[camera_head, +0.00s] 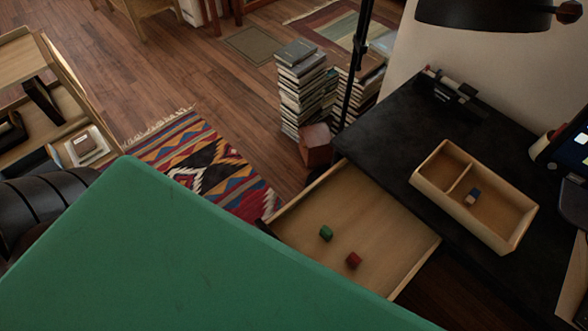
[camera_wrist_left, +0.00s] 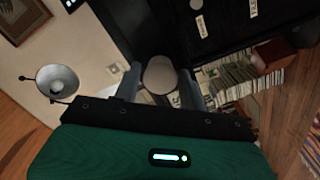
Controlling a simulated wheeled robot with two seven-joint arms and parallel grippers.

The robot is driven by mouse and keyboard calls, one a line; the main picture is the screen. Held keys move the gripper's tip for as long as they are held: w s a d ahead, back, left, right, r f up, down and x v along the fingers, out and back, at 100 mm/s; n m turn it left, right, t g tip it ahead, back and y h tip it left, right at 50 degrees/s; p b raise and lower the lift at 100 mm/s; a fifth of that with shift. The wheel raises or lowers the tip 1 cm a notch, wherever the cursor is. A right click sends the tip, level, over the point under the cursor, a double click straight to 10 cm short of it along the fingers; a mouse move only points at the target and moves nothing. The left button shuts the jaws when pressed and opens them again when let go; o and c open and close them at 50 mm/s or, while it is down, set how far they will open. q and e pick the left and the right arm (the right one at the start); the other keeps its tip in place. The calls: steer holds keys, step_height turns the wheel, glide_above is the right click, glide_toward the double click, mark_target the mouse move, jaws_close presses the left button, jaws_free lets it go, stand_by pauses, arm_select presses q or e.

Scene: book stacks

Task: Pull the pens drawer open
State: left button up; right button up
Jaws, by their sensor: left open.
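A wooden drawer (camera_head: 350,208) is pulled out from under the black desk (camera_head: 385,135) in the head view. A green block (camera_head: 326,233) and a red block (camera_head: 353,260) lie in it. My green arm hides its near edge, and I cannot tell whether it is the pens drawer. In the left wrist view, my left gripper (camera_wrist_left: 159,85) is open. A pale round knob-like thing (camera_wrist_left: 160,74) shows between its fingers; I cannot tell whether they touch it. Dark fronts above carry white labels (camera_wrist_left: 201,26), too small to read surely. My right gripper is out of view.
A two-part wooden tray (camera_head: 430,182) with a small block stands on the desk. Book stacks (camera_head: 302,90) and a reddish box (camera_head: 316,145) stand on the floor beyond the drawer. A shelf (camera_head: 60,110) is at left, a patterned rug (camera_head: 195,155) between.

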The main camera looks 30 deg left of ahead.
arm_select(q)
steer(key=b+v, duration=0.2)
steer(key=v, duration=1.1)
steer(key=shift+s, duration=0.15)
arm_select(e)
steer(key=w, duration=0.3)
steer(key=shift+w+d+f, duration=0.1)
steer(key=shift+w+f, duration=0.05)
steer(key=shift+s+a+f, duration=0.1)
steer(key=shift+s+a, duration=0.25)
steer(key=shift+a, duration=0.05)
